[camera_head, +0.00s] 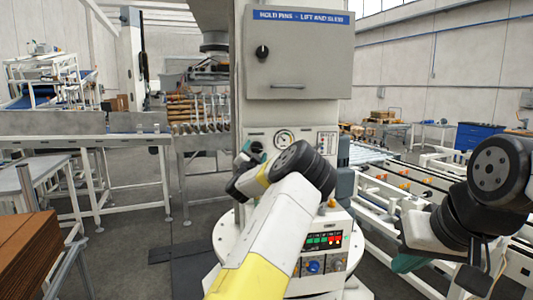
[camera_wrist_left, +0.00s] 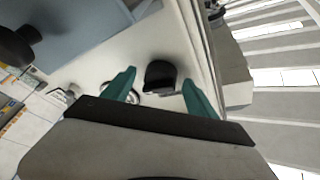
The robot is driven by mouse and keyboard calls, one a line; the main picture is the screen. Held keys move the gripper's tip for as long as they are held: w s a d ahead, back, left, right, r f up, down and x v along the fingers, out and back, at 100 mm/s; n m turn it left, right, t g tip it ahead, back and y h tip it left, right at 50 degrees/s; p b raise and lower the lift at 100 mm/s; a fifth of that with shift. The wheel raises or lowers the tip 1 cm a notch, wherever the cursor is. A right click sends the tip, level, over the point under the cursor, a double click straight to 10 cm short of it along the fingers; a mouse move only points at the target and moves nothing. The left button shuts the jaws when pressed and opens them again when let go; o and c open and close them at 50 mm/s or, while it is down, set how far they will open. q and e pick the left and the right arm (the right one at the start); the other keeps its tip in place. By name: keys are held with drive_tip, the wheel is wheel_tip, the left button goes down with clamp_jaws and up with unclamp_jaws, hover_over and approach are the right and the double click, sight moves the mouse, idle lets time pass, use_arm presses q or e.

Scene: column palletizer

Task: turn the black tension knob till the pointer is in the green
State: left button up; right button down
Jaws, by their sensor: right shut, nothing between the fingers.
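The black tension knob (camera_wrist_left: 160,75) is on the pale column face, between the teal fingers of my open left gripper (camera_wrist_left: 159,80) in the left wrist view. Gaps show on both sides, so the fingers do not touch it. In the head view my left gripper (camera_head: 246,150) is at the column front, left of the round gauge (camera_head: 284,139), with the knob (camera_head: 257,149) beside it. The gauge's pointer is too small to read; in the wrist view the gauge (camera_wrist_left: 134,98) is partly hidden by a finger. My right gripper (camera_head: 408,263) is shut and empty at lower right.
A grey door (camera_head: 297,70) with its own black knob (camera_head: 262,52) is above on the column. A control box with lit buttons (camera_head: 324,240) is below. Roller conveyors (camera_head: 375,160) run to the right. Brown cardboard (camera_head: 30,258) is stacked at lower left.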

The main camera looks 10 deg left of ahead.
use_arm(q)
drive_tip(key=v, duration=0.8)
